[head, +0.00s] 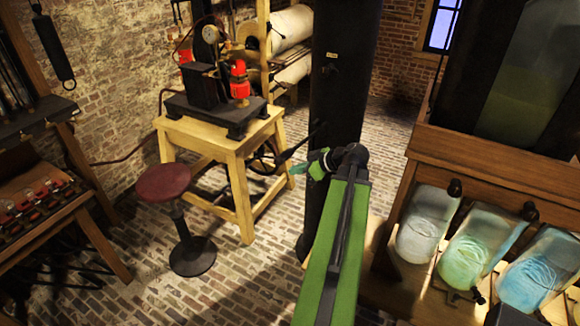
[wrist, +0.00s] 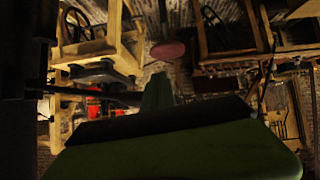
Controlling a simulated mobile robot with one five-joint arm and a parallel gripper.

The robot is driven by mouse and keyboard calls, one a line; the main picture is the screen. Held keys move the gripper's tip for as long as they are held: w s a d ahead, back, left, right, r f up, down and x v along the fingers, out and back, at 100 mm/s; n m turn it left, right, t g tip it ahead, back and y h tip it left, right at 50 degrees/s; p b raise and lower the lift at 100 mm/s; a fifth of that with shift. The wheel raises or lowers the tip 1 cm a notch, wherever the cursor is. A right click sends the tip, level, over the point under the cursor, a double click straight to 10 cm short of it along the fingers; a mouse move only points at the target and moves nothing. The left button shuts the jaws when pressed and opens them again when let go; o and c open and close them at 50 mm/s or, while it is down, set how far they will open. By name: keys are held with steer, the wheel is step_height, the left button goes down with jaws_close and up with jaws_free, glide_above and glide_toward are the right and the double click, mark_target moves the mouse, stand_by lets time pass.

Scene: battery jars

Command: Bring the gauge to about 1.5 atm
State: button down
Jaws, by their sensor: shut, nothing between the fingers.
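In the head view a small round dial, which looks like the gauge (head: 210,33), stands on top of black apparatus (head: 204,88) on a wooden stand (head: 234,142). Its needle and scale are too small to read. A red fitting (head: 239,82) sits on the same apparatus. My gripper (head: 297,169) is shut and empty, at the end of my green arm, in front of the black column. It is apart from the apparatus, to its lower right. In the wrist view a green finger (wrist: 158,91) shows; the gauge cannot be made out there.
A thick black column (head: 343,90) stands right of the stand. A round red stool (head: 163,184) is in front of it. A wooden rack with several glowing glass jars (head: 475,240) fills the right. A workbench (head: 45,195) is at left.

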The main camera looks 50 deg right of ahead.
steer(key=p+v, duration=0.2)
steer(key=v, duration=0.4)
steer(key=shift+s, duration=0.45)
